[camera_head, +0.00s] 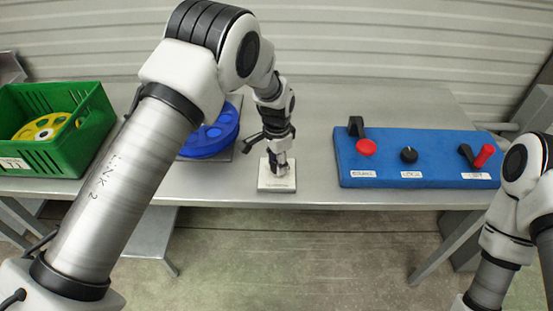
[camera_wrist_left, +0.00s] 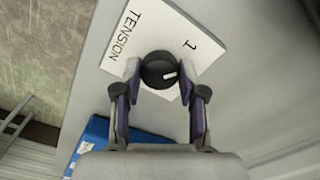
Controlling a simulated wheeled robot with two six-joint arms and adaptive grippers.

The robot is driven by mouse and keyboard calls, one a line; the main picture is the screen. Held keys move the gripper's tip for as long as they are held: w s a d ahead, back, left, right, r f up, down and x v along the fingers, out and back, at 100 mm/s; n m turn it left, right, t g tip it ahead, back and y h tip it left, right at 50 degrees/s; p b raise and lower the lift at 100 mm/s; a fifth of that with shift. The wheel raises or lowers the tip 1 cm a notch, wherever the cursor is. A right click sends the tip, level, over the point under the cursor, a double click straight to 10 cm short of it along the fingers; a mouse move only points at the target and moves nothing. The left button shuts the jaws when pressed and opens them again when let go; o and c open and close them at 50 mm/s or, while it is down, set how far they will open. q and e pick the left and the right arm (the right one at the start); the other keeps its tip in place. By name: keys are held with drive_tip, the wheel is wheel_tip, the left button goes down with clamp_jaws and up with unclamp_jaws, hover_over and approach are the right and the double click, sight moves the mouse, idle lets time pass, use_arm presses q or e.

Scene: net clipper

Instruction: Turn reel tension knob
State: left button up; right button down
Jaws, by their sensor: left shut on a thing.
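The reel tension knob (camera_wrist_left: 160,71) is a round dark knob with a white pointer mark, on a white plate (camera_wrist_left: 125,54) lettered "TENSION" with a "1". In the left wrist view its pointer line faces right. My left gripper (camera_wrist_left: 161,80) is shut on the knob, one fingertip on each side. In the head view the left gripper (camera_head: 279,169) points down onto the white plate (camera_head: 277,187), and it hides the knob. The right arm shows at the right edge of the head view, but its gripper is out of the picture.
A blue control panel (camera_head: 385,145) with a red button (camera_head: 366,147), a black knob (camera_head: 409,155) and a red-handled lever (camera_head: 484,155) stands right of the plate. A blue reel (camera_head: 222,130) lies behind my left arm. A green crate (camera_head: 92,128) holds a yellow reel (camera_head: 38,126). The grey table (camera_head: 318,110) is otherwise clear.

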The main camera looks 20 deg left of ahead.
use_arm(q)
drive_tip(key=m+p, duration=0.2)
drive_tip(key=m, duration=0.2)
drive_tip(key=shift+s+f, duration=0.1)
drive_tip(key=shift+f+m+p, duration=0.1)
drive_tip(key=shift+m+p, duration=0.45)
drive_tip(key=shift+m, duration=1.65)
drive_tip(key=o, duration=1.1)
drive_tip(key=shift+o, duration=0.2)
drive_tip(key=shift+d, duration=0.1)
